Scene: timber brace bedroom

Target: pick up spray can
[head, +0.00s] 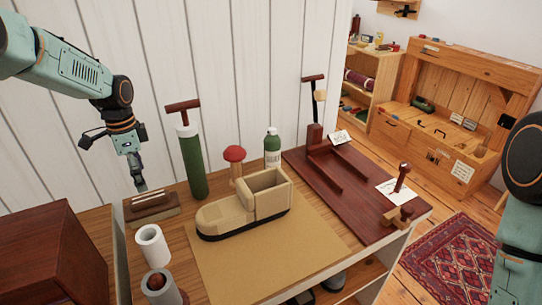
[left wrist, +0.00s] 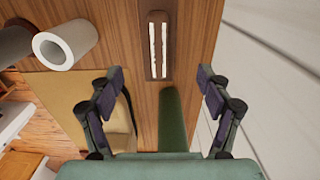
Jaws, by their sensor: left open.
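The can cannot be made out there. My right gripper is out of view; only part of my right arm shows.
A tall green pump (head: 193,162) with a T-handle stands between my left gripper and the can. A slotted wooden block (head: 150,205) lies below the gripper. A white cylinder (head: 153,246), red-brown box (head: 45,250) and dark red board (head: 340,190) are nearby.

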